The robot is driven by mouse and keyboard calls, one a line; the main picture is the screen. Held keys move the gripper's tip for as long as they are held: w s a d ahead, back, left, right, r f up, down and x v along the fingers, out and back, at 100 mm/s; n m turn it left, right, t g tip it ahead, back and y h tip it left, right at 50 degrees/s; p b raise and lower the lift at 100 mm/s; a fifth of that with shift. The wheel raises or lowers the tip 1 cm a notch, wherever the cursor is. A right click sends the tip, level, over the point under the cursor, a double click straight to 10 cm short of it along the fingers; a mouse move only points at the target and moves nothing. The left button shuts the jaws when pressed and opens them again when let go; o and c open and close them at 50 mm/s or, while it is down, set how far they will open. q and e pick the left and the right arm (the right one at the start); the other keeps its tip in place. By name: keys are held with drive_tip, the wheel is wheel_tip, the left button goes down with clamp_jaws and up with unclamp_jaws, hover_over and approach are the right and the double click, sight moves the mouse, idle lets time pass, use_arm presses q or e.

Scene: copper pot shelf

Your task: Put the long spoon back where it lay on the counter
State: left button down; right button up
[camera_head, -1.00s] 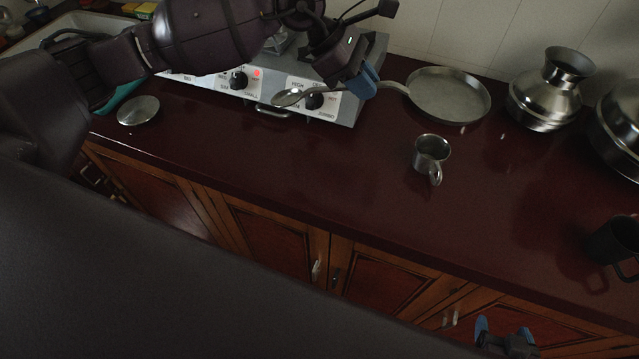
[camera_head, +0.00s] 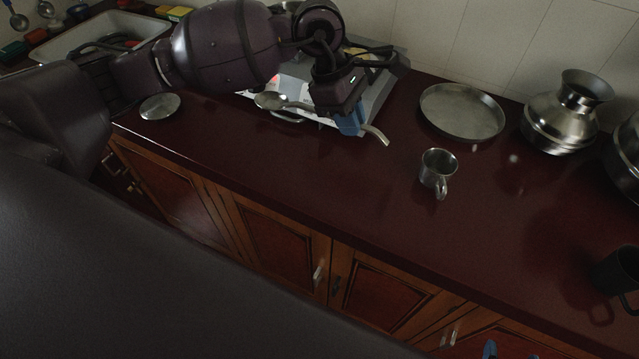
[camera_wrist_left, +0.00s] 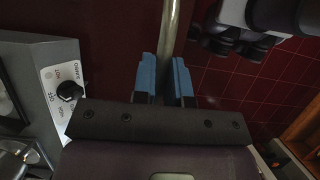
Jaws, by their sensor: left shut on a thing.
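The long metal spoon (camera_head: 378,136) is in my left gripper (camera_head: 350,125), above the counter (camera_head: 310,170) in front of the stove. Its bowl (camera_head: 268,100) points left and its bent handle end points right. In the left wrist view, the blue fingers (camera_wrist_left: 164,80) are shut on the spoon's handle (camera_wrist_left: 171,30), which runs up out of the frame. I cannot tell the spoon's exact height over the counter. My right gripper (camera_head: 516,352) shows only as two separated blue tips at the bottom edge.
The stove (camera_head: 375,95) is behind my left gripper; its knob (camera_wrist_left: 69,91) shows in the wrist view. A round pan (camera_head: 462,112), a metal mug (camera_head: 438,172), a metal pot (camera_head: 563,120) and a dark mug (camera_head: 618,268) stand to the right. A small lid (camera_head: 160,106) lies left. The front middle is clear.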

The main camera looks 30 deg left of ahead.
sight(348, 198)
use_arm(q)
wheel_tip(348, 198, down, 20)
drive_tip(key=shift+r+p, duration=0.2)
drive_tip(key=shift+p, duration=0.2)
drive_tip(key=shift+f, duration=0.1)
idle(0.3)
drive_tip(key=shift+f+b, duration=0.2)
drive_tip(key=shift+b, duration=0.1)
drive_tip(key=c, duration=1.1)
unclamp_jaws()
drive_tip(key=shift+c, duration=0.2)
drive_tip(key=shift+r, duration=0.1)
drive_tip(key=shift+r+p, duration=0.1)
drive_tip(key=shift+p, duration=0.25)
drive_tip(key=b+v, duration=0.1)
drive_tip(key=v, duration=0.9)
drive_tip(key=shift+s+r, duration=0.3)
drive_tip(key=shift+s, duration=0.2)
